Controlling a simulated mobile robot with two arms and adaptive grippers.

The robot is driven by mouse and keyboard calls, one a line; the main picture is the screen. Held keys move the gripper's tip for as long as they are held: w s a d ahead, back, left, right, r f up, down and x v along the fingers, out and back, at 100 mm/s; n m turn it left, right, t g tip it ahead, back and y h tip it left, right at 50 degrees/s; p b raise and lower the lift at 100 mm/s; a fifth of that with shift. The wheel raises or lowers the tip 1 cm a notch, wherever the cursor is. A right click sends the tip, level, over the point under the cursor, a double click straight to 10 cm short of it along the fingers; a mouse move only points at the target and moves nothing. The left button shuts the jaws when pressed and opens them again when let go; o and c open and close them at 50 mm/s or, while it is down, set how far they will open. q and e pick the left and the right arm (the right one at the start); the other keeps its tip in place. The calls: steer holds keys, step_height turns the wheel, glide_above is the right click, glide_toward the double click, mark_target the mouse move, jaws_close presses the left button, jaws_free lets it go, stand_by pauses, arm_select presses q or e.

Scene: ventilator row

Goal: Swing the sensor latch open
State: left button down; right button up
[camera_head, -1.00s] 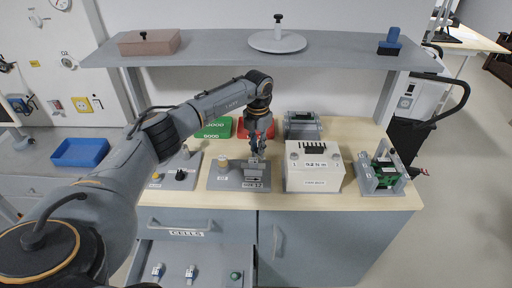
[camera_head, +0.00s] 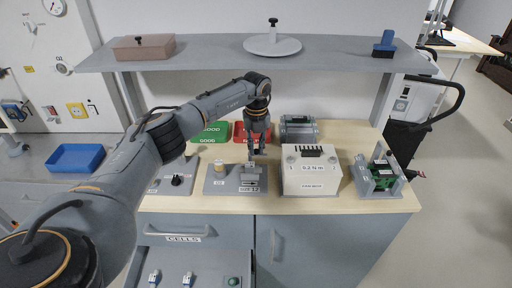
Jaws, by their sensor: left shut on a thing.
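The sensor fixture is a grey base plate (camera_head: 211,188) on the pale worktop, with a small label at its front. A white-topped cylinder (camera_head: 220,165) stands on its left part. A small grey latch part (camera_head: 250,173) sits on its right part. My left gripper (camera_head: 254,154) comes down from above, its fingers pointing down at the latch. It is shut on the latch, and its fingers cover the upper end. How far the latch is swung is too small to tell. My right gripper is not in view.
A white box (camera_head: 311,178) stands close to the right of the fixture. A knob panel (camera_head: 176,183) is at its left, with green (camera_head: 212,132) and red (camera_head: 240,132) trays behind. An open drawer is below.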

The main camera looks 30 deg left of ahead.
mark_target(256, 149)
arm_select(q)
steer(key=shift+w+n, duration=0.1)
steer(key=shift+n, duration=0.2)
stand_by(0.4)
steer(key=c, duration=1.3)
jaws_free()
step_height(256, 149, up, 8)
steer(key=shift+f, duration=0.2)
